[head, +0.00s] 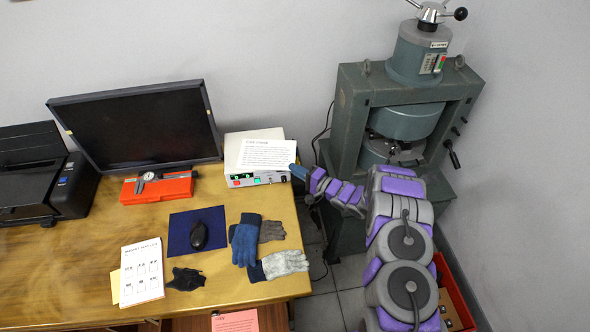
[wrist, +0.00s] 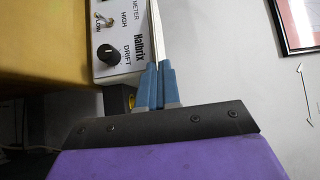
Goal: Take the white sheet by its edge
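The white sheet (head: 267,154), printed with lines of text, lies on top of the white instrument box (head: 259,181) at the table's right end. My gripper (head: 296,171) is at the sheet's right edge, reaching in from the right. In the wrist view my gripper's blue fingers (wrist: 158,84) are close together. The sheet (wrist: 154,30) shows there nearly edge-on as a thin pale strip running in between the fingertips. The box's front panel (wrist: 119,45), with a black knob and a switch, is just left of the fingers.
A monitor (head: 138,128), an orange case (head: 157,188), a mouse (head: 198,235) on a dark blue pad and several gloves (head: 246,240) are on the wooden table (head: 75,262). A green magnet machine (head: 402,120) stands right of the table, with a floor gap between.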

